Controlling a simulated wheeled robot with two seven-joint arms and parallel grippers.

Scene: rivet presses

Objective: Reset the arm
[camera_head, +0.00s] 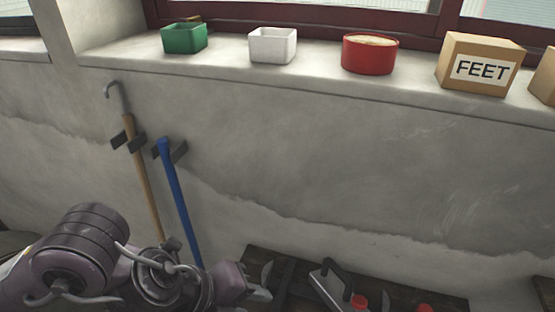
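My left arm (85,255) comes in from the lower left and is bent across the bottom of the head view. My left gripper (264,283) is at its end, low in the picture, in front of a dark bench or shelf. Its two pale fingertips look apart, with nothing seen between them. My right arm and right gripper are not in view.
A dark wooden surface (440,300) at the bottom bears a grey metal press-like tool (331,284) and red-topped items. A wooden-handled tool (147,190) and blue bar (178,200) hang on the wall. The sill holds green (184,40), white (272,47) and red (369,57) containers and a FEET box (480,65).

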